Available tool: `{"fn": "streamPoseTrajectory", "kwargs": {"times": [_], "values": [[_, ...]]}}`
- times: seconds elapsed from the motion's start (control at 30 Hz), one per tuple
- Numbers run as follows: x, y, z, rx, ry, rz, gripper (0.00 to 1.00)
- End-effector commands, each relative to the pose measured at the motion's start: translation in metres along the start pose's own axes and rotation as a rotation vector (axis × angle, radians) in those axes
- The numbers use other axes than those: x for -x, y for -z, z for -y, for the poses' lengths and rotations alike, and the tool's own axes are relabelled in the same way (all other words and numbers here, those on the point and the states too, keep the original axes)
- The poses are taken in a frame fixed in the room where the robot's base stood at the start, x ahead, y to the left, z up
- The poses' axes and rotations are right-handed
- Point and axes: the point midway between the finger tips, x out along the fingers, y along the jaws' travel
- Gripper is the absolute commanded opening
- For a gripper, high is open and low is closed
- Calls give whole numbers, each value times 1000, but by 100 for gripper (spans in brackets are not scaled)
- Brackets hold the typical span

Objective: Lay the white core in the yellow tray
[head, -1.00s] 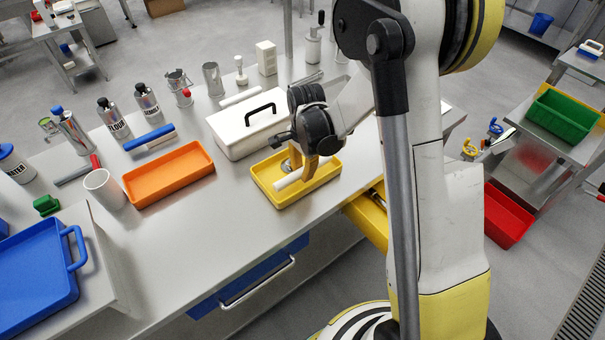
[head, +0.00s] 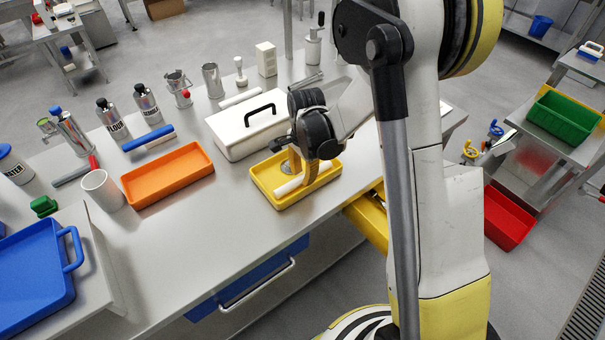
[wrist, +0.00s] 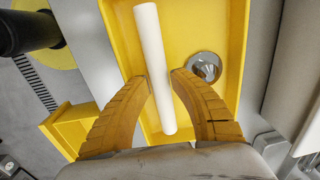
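The white core (wrist: 153,50), a plain white rod, lies between my gripper's (wrist: 160,77) two tan curved fingers, which meet its sides about mid-length. The yellow tray (wrist: 238,60) is behind and below it, and the core is within the tray's outline. In the head view my gripper (head: 304,180) points down into the yellow tray (head: 266,192), with part of the core (head: 289,187) showing low at its left. Whether the core touches the tray floor I cannot tell. A round silver piece (wrist: 204,67) sits in the tray to the right of the core.
A white lidded box (head: 236,142) with a black handle stands just behind the yellow tray. An orange tray (head: 168,176) and a white cup (head: 102,188) stand to the left. Bottles and metal cups line the back. The bench's front middle is clear.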

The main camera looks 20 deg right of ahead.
Motion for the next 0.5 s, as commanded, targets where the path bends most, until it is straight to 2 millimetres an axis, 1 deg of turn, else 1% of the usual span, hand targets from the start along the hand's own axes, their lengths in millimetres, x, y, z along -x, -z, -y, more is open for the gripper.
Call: {"fn": "streamPoseTrajectory", "kwargs": {"times": [0.17,0.27,0.5], "values": [[7,0,0,0,0,0,27],[21,0,1,0,0,0,27],[79,0,0,0,0,0,27]]}}
